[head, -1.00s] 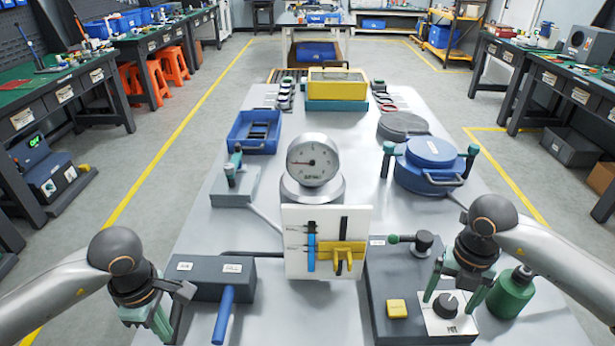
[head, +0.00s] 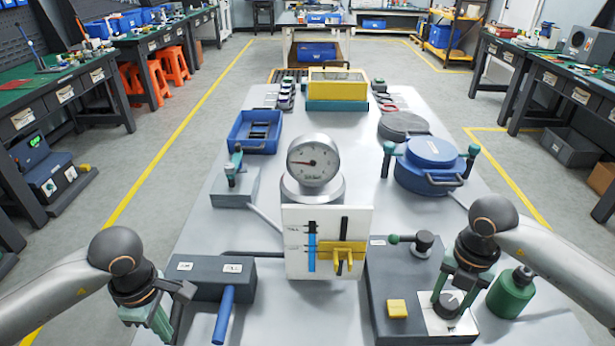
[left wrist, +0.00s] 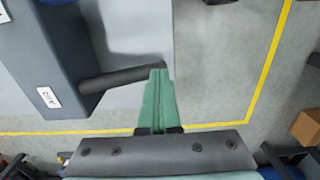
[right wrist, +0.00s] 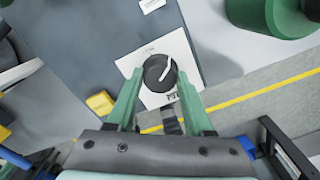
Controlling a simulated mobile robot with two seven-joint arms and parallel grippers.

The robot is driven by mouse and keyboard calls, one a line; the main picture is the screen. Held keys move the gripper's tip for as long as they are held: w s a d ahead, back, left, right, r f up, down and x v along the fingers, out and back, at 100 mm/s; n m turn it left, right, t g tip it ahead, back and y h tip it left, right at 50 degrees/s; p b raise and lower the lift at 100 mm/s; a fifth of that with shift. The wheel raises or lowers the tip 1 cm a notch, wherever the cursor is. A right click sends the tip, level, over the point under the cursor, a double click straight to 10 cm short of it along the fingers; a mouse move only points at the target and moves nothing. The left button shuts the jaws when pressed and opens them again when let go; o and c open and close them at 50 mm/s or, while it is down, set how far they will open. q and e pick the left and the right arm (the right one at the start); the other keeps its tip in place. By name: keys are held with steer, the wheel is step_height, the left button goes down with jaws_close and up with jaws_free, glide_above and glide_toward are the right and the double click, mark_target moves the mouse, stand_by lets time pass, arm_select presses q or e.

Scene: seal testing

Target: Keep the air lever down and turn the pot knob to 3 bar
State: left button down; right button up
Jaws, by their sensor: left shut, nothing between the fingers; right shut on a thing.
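The pot knob (head: 450,299) is a dark round knob with a white pointer line on a white plate. It also shows in the right wrist view (right wrist: 158,72). My right gripper (head: 452,303) is shut on the knob, one green finger on each side. My left gripper (head: 163,328) is shut and empty left of the grey box (head: 208,290). In the left wrist view its fingertips (left wrist: 157,72) are over the end of the dark air lever (left wrist: 122,78); I cannot tell whether they touch it. The round gauge (head: 314,160) has its needle pointing left; its scale is too small to read.
A white panel (head: 298,264) with a blue bar and yellow slider stands in the middle. A blue handle (head: 223,314) sticks out of the grey box. A yellow button (head: 397,308) is left of the knob, a green bottle (head: 511,292) right of it. A blue pot (head: 428,170) stands behind.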

steer(key=m, duration=1.3)
steer(key=shift+m, duration=0.4)
steer(key=o, duration=1.6)
steer(key=shift+c, duration=0.2)
steer(key=n, duration=0.4)
steer(key=shift+n, duration=0.3)
steer(key=n, duration=0.4)
